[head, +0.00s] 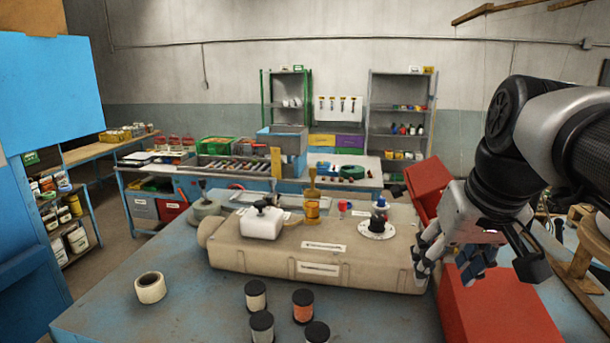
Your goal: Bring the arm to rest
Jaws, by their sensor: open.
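My arm comes in from the right edge of the head view. My gripper (448,262) hangs from it, fingers pointing down, open and with nothing seen between the fingers. I cannot tell whether the fingers touch the sack. A red block-like thing (500,315) shows below and behind the gripper, partly hidden by it.
On the blue table (200,318) stand several dark-lidded jars (303,306) and a cream roll (150,288). A white container (262,222), an amber bottle (312,206) and a black-knobbed white disc (377,229) are at the sack. Shelves (402,120) stand behind.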

